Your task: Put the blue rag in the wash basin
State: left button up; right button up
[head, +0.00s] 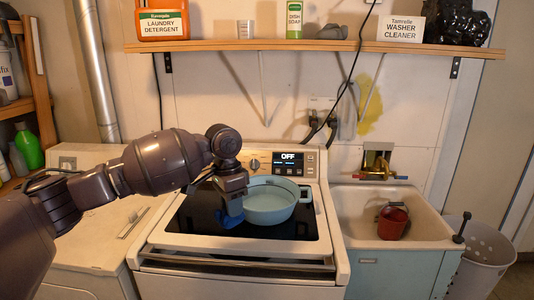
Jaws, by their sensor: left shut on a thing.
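The blue rag (229,221) is a small bright blue patch below my left gripper (232,214). My left gripper points down and is shut on the rag, at the left side of the wash basin. My right gripper is not in view.
A shelf (320,46) above holds laundry detergent, dish soap and washer cleaner. The dark washer top (190,215) is clear at the left.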

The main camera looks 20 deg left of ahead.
aim_at(266, 209)
jog(key=i, duration=0.95)
